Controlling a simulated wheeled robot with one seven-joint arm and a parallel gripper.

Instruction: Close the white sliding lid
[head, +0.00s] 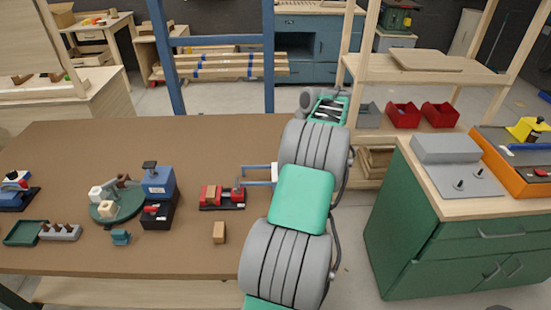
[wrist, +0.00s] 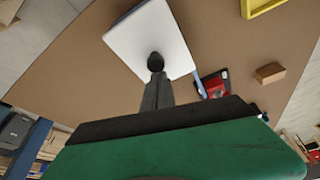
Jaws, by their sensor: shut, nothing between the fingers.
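The white sliding lid (wrist: 126,38) fills the top middle of the wrist view as a pale square panel with a dark round knob (wrist: 155,61). A blue rail (wrist: 199,86) shows along its right side. In the head view, thin blue rails (head: 258,183) and a small white edge (head: 274,172) stick out left of my arm, which hides the rest. My gripper (wrist: 157,78) is shut and empty, its fingertips at the knob in the wrist view. I cannot tell whether they touch it. My gripper is hidden in the head view.
A red vise (head: 222,196) stands left of the rails, with a wooden block (head: 219,232) in front. A blue and black box (head: 158,183) and a green round stand (head: 116,210) are farther left. The brown table (head: 90,145) is bare toward the back. A green cabinet (head: 420,250) stands right.

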